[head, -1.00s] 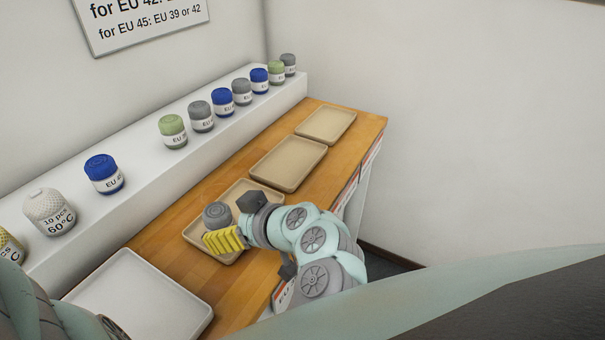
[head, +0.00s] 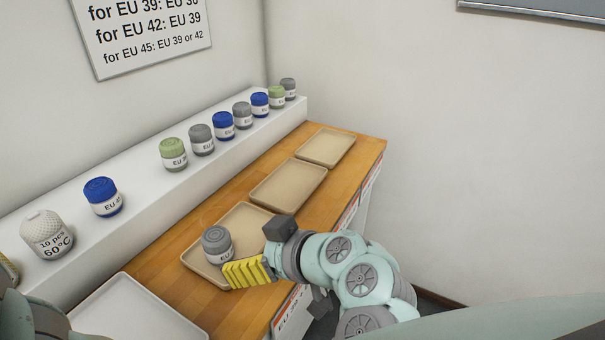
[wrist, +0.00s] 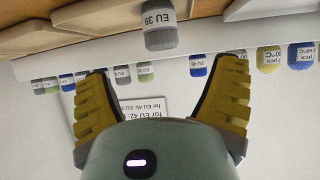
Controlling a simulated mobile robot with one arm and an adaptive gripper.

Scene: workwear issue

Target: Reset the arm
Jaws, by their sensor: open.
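My gripper (head: 248,273) has yellow ribbed fingers and is at the front edge of the nearest tan tray (head: 199,268) in the head view. In the wrist view my gripper (wrist: 163,105) is open, with its two yellow fingers spread and nothing between them. A grey rolled item (head: 217,246) stands on that tray just beyond the fingers, apart from them as far as I can tell. In the wrist view the grey item (wrist: 160,38) appears upside down and its label reads EU 39.
Two more tan trays (head: 288,187) (head: 325,147) lie empty farther along the wooden counter (head: 160,250). A white tray (head: 140,315) is at the near left. Several labelled rolls, including a blue one (head: 102,196), line the white ledge (head: 145,190). A sign (head: 140,35) hangs above.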

